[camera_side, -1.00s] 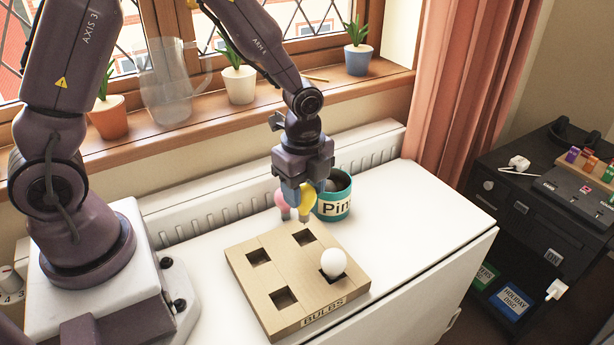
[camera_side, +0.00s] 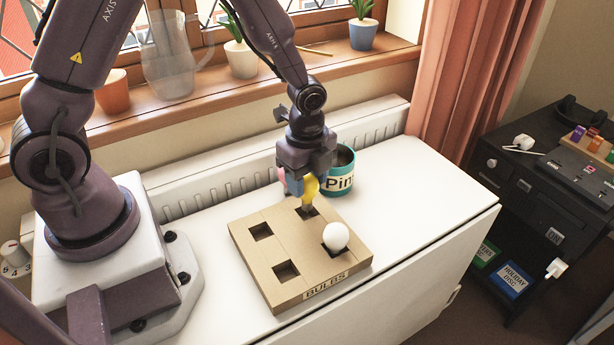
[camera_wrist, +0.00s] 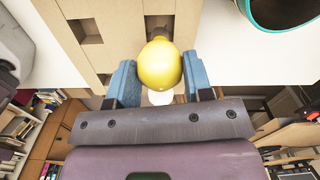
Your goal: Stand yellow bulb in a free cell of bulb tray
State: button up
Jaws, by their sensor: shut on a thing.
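My gripper (camera_side: 301,190) is shut on the yellow bulb (camera_side: 310,189), its blue fingers on either side of it. The yellow bulb is upright, base down, over the back cell of the wooden bulb tray (camera_side: 287,243). Its base meets the cell opening in the side view; I cannot tell how deep it is. The yellow bulb fills the middle of the wrist view (camera_wrist: 159,66) and hides what is under it. A white bulb (camera_side: 335,236) stands in the right cell. The left cell (camera_side: 260,231) and front cell (camera_side: 286,271) are empty.
A pink bulb (camera_side: 283,175) shows behind my gripper, mostly hidden. A teal pot (camera_side: 339,178) with lettering stands close behind the tray on the white table (camera_side: 420,195). The table is clear to the right. A radiator and windowsill bound the back.

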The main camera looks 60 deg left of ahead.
jog(key=shift+f, duration=1.9)
dwell(0.9)
jog(key=o, duration=0.9)
jog(key=shift+c, duration=0.2)
jog(key=shift+r, duration=0.1)
jog(key=shift+r, duration=3.45)
